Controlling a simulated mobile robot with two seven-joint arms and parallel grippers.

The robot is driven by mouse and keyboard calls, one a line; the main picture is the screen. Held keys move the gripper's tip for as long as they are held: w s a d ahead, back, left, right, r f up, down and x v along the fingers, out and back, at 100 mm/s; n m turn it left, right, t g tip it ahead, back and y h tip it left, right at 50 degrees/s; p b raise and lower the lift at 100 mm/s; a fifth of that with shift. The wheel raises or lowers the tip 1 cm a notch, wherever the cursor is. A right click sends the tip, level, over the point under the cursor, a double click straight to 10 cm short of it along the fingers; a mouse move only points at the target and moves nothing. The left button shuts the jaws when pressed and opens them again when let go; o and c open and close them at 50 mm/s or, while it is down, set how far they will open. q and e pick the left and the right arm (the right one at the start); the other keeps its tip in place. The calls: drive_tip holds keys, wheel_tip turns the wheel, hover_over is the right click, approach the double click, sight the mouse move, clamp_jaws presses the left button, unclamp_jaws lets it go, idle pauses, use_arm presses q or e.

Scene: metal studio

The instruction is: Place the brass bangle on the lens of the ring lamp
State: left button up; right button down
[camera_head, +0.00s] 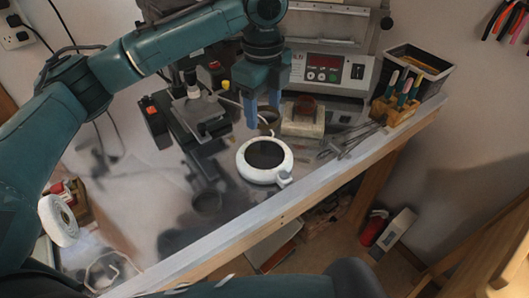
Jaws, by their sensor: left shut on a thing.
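The ring lamp (284,175), a white ring around a dark round lens (264,154), lies on the bench near its front edge. My left gripper (263,113) points down from above, just behind the lamp in the picture. Its blue fingers are shut on the brass bangle (268,119), which shows only as a small brownish curve at the fingertips; most of it is hard to make out. The bangle is apart from the lens in the picture. My right gripper is not in view.
A small block with a brown top (303,121) stands right of the gripper, before a control box (335,70). Metal tools (350,143) lie right of the lamp. A wooden holder (396,108) carries several tools. A dark stand (195,105) is on the left.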

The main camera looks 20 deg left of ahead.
sight(264, 154)
use_arm(q)
wheel_tip(264, 154, down, 10)
drive_tip(key=shift+r, duration=0.1)
idle(0.4)
drive_tip(key=o, duration=1.3)
drive_tip(key=shift+c, duration=0.2)
wheel_tip(264, 154, up, 12)
drive_tip(key=shift+s, duration=0.1)
